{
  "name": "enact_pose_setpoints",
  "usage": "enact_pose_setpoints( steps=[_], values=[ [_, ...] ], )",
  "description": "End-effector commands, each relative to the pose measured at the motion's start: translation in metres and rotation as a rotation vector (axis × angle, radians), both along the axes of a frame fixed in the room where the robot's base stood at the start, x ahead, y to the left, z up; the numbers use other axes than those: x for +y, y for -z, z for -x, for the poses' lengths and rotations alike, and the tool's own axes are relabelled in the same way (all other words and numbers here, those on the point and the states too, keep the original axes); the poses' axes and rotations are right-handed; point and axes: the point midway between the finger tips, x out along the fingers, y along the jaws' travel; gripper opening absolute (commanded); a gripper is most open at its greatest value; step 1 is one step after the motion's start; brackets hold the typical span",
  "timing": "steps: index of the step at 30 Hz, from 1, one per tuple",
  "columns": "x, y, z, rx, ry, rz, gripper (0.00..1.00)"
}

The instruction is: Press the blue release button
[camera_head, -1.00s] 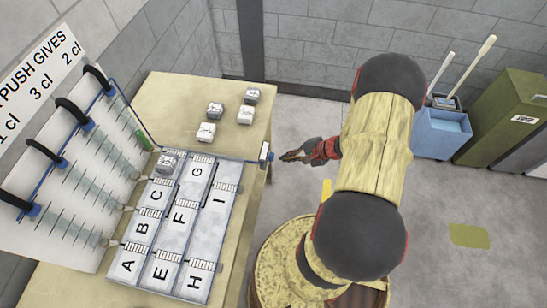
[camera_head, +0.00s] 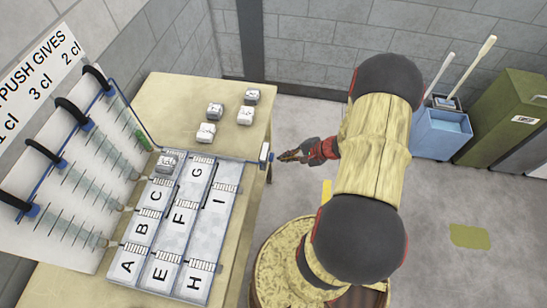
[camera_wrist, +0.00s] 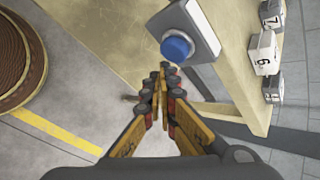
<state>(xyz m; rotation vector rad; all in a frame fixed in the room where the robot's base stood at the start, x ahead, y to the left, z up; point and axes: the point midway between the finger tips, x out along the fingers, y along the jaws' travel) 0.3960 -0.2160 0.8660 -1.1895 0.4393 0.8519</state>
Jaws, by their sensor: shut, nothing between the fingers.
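The blue release button (camera_wrist: 177,48) stands out from a white and grey box (camera_wrist: 203,28) at the table's edge, in the upper middle of the wrist view. In the head view the box shows as a small white block (camera_head: 264,152) with a blue part at the right edge of the table. My gripper (camera_wrist: 164,72) is shut and empty. Its tips are just below the button in the wrist view; I cannot tell whether they touch it. In the head view my gripper (camera_head: 283,157) points left at the box, with a small gap or none.
The table (camera_head: 172,97) carries lettered panels (camera_head: 181,228), several small white blocks (camera_head: 246,115) and a board with tubes (camera_head: 75,175). A blue bucket (camera_head: 441,133) and a green bin (camera_head: 503,115) stand at the right. The floor between is clear.

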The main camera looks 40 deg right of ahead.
Motion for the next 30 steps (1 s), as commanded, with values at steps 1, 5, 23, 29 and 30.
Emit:
enact_pose_setpoints(
  steps=[1, 5, 23, 29, 30],
  values=[
    [0.0000, 0.0000, 0.0000, 0.000, 0.000, 0.000, 0.00],
    [0.0000, 0.0000, 0.0000, 0.000, 0.000, 0.000, 0.00],
    [0.0037, 0.0009, -0.0047, 0.000, -0.001, 0.001, 0.00],
    [0.0056, -0.0001, -0.0064, 0.000, 0.000, 0.000, 0.00],
    [0.0055, -0.0002, -0.0064, 0.000, 0.000, 0.000, 0.00]
  ],
)
